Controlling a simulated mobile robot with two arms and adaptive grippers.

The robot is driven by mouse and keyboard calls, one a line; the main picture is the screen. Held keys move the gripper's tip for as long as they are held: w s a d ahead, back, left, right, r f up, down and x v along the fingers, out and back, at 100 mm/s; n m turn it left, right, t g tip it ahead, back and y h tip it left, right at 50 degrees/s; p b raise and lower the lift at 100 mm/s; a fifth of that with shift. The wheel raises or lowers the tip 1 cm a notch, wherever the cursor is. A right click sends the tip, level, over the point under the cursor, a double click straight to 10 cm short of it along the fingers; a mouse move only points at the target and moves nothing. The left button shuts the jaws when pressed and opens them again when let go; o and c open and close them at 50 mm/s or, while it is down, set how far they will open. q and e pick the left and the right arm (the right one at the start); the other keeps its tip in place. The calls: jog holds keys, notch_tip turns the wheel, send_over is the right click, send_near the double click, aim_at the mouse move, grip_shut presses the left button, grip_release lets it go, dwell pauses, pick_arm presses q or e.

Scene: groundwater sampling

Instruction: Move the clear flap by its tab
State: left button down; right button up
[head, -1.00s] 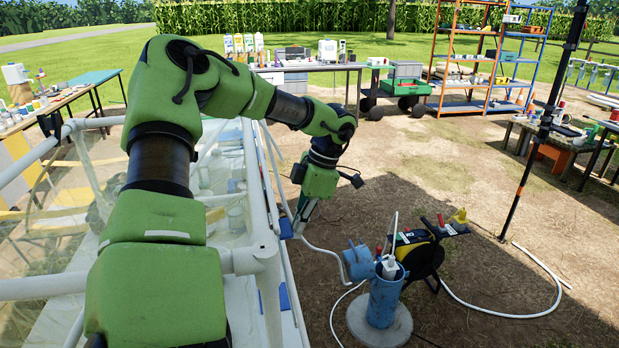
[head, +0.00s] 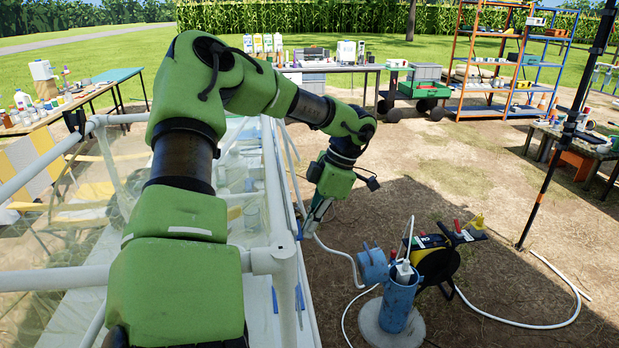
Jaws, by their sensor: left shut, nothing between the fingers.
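A clear enclosure with a white pipe frame (head: 276,215) fills the left of the head view. Its clear sheet (head: 60,255) hangs on the left side. Small blue tabs (head: 300,297) show along its right side; I cannot tell which one belongs to the flap. The flap's edges are hard to make out. My left gripper (head: 310,231) points down just outside the right side of the frame, close to an upper blue tab (head: 299,231). It is shut with nothing in it. I cannot tell whether it touches the tab or sheet. My right gripper is not in view.
A blue well pipe (head: 398,303) stands on a round concrete pad (head: 372,322), right of the enclosure. A yellow and black reel (head: 436,264) and a white hose (head: 520,326) lie beyond it. A dark pole (head: 560,150) stands at right. Dirt ground between is open.

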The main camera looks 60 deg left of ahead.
pick_arm(q)
jog(key=v, duration=1.2)
jog(key=shift+r, duration=0.3)
